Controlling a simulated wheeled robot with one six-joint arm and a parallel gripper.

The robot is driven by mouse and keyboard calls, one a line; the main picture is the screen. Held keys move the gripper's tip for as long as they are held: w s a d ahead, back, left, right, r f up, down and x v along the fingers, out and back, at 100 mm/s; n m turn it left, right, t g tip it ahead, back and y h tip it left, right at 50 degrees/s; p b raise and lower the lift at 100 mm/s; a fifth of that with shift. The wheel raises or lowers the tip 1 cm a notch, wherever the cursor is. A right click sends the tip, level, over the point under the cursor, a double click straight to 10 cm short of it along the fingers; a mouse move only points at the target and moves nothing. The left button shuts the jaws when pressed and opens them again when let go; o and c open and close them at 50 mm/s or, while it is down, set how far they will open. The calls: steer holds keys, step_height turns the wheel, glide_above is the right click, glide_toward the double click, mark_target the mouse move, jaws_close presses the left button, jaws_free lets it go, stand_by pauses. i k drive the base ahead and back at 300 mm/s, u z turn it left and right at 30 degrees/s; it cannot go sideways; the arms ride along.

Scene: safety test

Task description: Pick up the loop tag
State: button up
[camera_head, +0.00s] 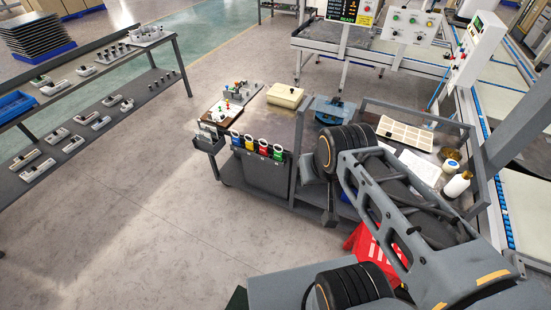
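I cannot pick out the loop tag for certain. Several coloured items with round ring-like tops, among them a yellow one (249,142), a red one (263,148) and a green one (278,154), are in a row on the front edge of the workbench (268,116). They may be tags, but they are too small to tell. My arm reaches in from the lower right. A dark, narrow end that appears to be my gripper (329,217) points down in front of the bench, to the right of the row and apart from it. Its fingers cannot be made out.
On the bench are a cream box (285,95), a blue tray (333,109), a divided cream tray (405,132) and a white bottle (456,185). A dark shelf rack (92,119) with small parts stands at left. The floor between is clear. Something red (372,246) lies below my arm.

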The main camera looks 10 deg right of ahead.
mark_target(277, 155)
steer(key=u, duration=1.15)
steer(key=i, duration=2.6)
steer(key=z, duration=2.7)
